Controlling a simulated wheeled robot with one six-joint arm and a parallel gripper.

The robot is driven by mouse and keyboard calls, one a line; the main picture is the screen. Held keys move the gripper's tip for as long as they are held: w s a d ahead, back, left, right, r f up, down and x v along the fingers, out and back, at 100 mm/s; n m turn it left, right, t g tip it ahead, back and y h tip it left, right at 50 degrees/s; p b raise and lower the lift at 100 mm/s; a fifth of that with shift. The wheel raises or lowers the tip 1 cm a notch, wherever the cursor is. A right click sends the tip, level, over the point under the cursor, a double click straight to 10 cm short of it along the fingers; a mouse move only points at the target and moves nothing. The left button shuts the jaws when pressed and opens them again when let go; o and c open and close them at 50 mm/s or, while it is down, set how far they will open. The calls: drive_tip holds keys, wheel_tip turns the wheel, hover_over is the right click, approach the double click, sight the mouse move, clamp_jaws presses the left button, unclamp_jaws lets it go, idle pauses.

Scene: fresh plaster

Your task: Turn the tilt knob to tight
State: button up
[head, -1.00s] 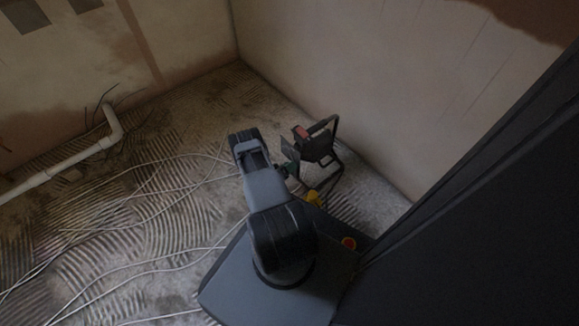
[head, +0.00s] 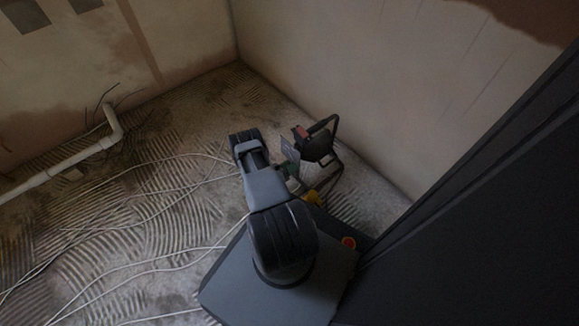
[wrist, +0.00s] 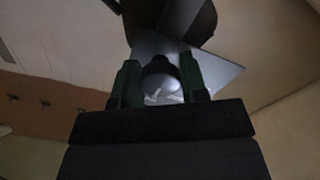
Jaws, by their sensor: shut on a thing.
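The work lamp (head: 318,146), black with a red part on top, stands on a black tube frame (head: 333,180) near the right wall. The tilt knob (wrist: 160,77) is a dark, rounded knob with pale marks, seen close up in the wrist view. The green fingers of my gripper (wrist: 158,84) are on either side of it and shut on it. In the head view my gripper (head: 292,173) reaches the lamp's left side, and the knob cannot be made out there. A flat grey plate (wrist: 215,73) lies behind the knob.
A yellow object (head: 313,198) is by the foot of the lamp frame. Pale cables (head: 150,190) cross the ridged floor on the left. A white pipe (head: 75,158) runs along the far left. A dark upright panel (head: 490,230) fills the right side.

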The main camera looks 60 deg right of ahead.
drive_tip(key=o, duration=0.9)
drive_tip(key=shift+a, duration=0.1)
drive_tip(key=p+v, duration=0.3)
drive_tip(key=v, duration=1)
drive_tip(key=shift+w+a, duration=0.15)
drive_tip(key=shift+a, duration=0.15)
